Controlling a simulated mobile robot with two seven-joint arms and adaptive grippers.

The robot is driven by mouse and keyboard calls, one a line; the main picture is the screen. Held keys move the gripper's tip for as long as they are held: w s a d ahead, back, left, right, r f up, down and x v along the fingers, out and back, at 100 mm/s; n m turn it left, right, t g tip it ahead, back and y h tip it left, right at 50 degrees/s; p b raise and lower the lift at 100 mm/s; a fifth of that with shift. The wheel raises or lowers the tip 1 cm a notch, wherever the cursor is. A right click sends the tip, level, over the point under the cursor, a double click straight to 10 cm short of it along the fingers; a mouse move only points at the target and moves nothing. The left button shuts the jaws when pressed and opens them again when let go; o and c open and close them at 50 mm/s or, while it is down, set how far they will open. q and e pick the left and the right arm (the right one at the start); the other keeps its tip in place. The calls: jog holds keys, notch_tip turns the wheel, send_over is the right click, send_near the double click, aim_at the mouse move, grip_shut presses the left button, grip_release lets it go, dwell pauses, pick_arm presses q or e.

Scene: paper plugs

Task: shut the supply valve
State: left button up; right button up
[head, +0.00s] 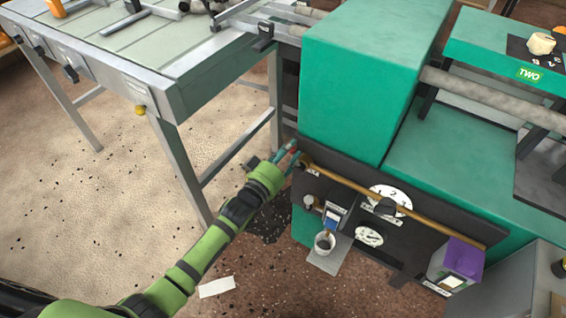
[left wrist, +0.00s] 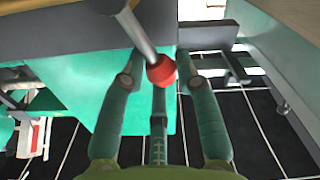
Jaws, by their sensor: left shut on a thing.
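The valve's red handle end (head: 293,151) shows as a small spot at the left end of the dark panel (head: 340,180) on the green machine. In the left wrist view it is a red knob (left wrist: 161,70) on a grey metal rod (left wrist: 138,32). My left gripper (head: 285,156) reaches it from the left. In the left wrist view its fingers (left wrist: 160,88) lie on both sides of the knob, shut on it. The valve body is not clearly seen. My right gripper is in neither view.
A brass-coloured pipe (head: 400,208) runs along the panel, past white dials (head: 390,200). A grey table (head: 150,60) stands left. Open floor (head: 90,200) lies left of my arm.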

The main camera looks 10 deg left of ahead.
pick_arm(q)
jog(key=shift+s+d+f+m, duration=0.15)
jog(key=shift+s+d+m, duration=0.15)
jog(key=shift+d+m, duration=0.35)
jog(key=shift+m, duration=0.45)
jog(key=shift+s+d+m+p, duration=0.2)
jog(key=shift+d+m, duration=0.15)
jog(key=shift+m, duration=0.25)
jog(key=shift+s+d+m+p, duration=0.1)
jog(key=shift+d+m+p, duration=0.15)
jog(key=shift+m, duration=0.35)
jog(key=o, duration=0.9)
jog(key=shift+c, duration=0.2)
jog(key=shift+w+r, duration=0.1)
jog(key=shift+r, duration=0.1)
jog(key=shift+r, duration=0.15)
